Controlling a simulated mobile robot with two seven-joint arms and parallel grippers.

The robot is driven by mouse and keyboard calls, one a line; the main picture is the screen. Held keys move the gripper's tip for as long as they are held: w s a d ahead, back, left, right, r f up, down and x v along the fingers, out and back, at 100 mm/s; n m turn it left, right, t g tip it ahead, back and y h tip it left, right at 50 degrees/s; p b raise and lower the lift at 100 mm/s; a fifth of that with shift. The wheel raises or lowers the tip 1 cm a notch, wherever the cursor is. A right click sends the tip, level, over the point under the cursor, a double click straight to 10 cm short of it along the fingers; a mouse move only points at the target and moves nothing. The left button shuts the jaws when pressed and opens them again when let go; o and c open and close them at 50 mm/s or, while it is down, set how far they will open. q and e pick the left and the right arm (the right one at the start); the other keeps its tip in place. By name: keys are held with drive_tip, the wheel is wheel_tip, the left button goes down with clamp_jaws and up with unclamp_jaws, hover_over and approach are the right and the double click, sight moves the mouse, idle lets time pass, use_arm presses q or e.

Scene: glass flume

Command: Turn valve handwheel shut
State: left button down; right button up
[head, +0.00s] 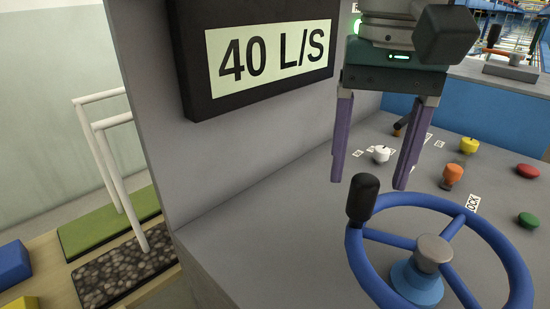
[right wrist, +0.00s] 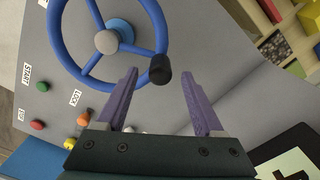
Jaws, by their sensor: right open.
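The valve handwheel (head: 509,257) is a blue ring with spokes, a grey hub and a black knob handle (head: 362,199) standing on its rim. It is mounted on the grey console at the lower right of the head view. The handwheel also shows in the right wrist view (right wrist: 152,22), with the black knob (right wrist: 160,69) at its near side. My right gripper (head: 371,180) is open and empty, pointing down above the console, beyond the knob in the head view. In the wrist view the knob lies just ahead of the gap between the purple fingers, apart from them. My left gripper is not in view.
A dark display (head: 262,53) reading 40 L/S is on the upright grey panel. Console controls include a white knob (head: 381,154), an orange knob (head: 453,174), a yellow knob (head: 468,145), a red button (head: 527,170) and a green button (head: 528,220). White rails (head: 118,171) stand at left.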

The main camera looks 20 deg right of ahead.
wheel_tip(320, 180, down, 5)
drive_tip(key=shift+b, duration=0.3)
drive_tip(key=shift+c, duration=0.2)
clamp_jaws()
drive_tip(key=shift+r, duration=0.1)
idle(1.0)
